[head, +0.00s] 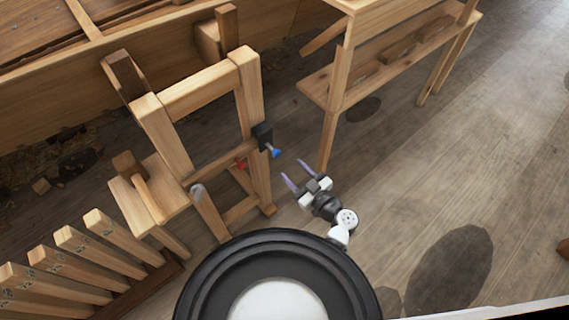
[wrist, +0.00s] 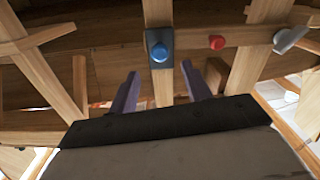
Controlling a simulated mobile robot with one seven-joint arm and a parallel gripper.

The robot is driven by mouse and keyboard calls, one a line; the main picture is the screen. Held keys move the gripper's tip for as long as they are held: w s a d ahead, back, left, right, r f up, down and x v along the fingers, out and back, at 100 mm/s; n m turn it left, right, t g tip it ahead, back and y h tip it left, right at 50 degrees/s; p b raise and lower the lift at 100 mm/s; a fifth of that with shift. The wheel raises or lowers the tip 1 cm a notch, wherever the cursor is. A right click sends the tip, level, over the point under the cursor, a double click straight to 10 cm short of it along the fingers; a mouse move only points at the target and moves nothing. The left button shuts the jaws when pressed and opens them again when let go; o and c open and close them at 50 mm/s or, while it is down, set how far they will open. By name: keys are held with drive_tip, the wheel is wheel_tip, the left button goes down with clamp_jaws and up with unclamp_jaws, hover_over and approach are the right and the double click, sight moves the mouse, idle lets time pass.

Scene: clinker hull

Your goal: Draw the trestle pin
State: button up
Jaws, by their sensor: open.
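A wooden trestle (head: 165,137) stands beside the hull at left centre. On its near right post is a black bracket (head: 262,134) with a blue knob (head: 276,153). A red knob (head: 240,163) and a grey handle (head: 197,191) sit along its rail. I cannot tell for sure which is the trestle pin. In the wrist view the blue knob (wrist: 160,53) on its black plate is straight ahead, with the red knob (wrist: 217,42) and grey handle (wrist: 290,38) to its right. My gripper (head: 291,168) is open and empty, apart from the blue knob, its purple fingers (wrist: 160,82) pointing towards it.
A wooden bench (head: 330,90) with a lower shelf stands at the back right, one leg close beyond my gripper. Several upright wooden boards (head: 95,235) lean in a rack at lower left.

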drive_tip(key=b+v, duration=0.1)
drive_tip(key=v, duration=0.5)
drive_tip(key=shift+s+d, duration=0.25)
drive_tip(key=shift+s, duration=0.05)
